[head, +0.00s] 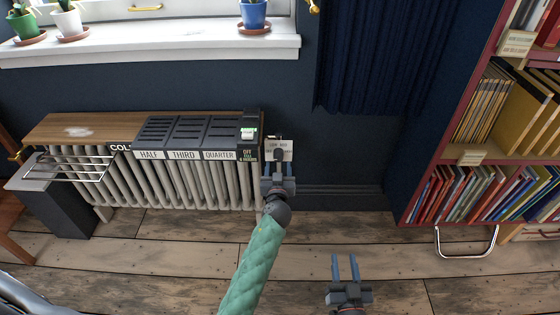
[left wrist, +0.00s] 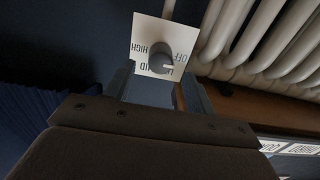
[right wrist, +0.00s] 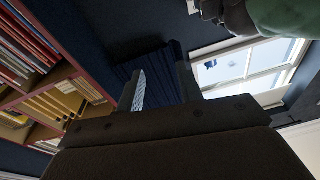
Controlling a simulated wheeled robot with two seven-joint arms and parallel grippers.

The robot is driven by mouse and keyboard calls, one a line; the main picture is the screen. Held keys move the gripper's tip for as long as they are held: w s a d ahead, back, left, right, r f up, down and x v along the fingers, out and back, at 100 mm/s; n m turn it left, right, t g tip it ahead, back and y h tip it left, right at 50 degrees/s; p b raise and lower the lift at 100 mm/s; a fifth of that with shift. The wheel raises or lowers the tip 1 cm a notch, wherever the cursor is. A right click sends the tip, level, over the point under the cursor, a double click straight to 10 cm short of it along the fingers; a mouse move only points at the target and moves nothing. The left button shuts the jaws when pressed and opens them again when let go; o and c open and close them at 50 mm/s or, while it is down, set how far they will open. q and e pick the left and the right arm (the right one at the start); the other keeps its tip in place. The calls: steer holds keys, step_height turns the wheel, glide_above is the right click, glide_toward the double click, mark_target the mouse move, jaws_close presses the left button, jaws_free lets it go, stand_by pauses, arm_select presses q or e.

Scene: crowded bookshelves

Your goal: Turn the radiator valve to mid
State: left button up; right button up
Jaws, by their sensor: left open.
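The radiator valve is a grey round knob (left wrist: 161,57) on a white plate (left wrist: 148,32) marked OFF, LOW, MID and HIGH in the left wrist view. A pale pointer mark on the knob seems to face the OFF/LOW side; the exact setting is hard to read. In the head view the plate (head: 288,147) is on the dark wall just right of the radiator, partly hidden by my left gripper (head: 279,168). That gripper is open, its fingers pointing at the knob, one toward each side; contact cannot be told. My right gripper (head: 345,268) is open and empty above the floor.
The radiator (head: 190,185) with a wooden top and labelled dark trays (head: 185,131) stands left of the valve. A white windowsill (head: 150,46) with potted plants is above. A red bookshelf (head: 467,88) stands right. The wooden floor (head: 190,245) in front is mostly clear.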

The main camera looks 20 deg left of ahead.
mark_target(278, 160)
arm_select(q)
steer(key=shift+x, duration=2.75)
arm_select(e)
steer(key=shift+s+a+f+g, duration=0.15)
steer(key=shift+f+g, duration=0.25)
steer(key=shift+f, duration=0.7)
arm_select(q)
steer(key=c, duration=1)
steer(key=shift+o, duration=0.2)
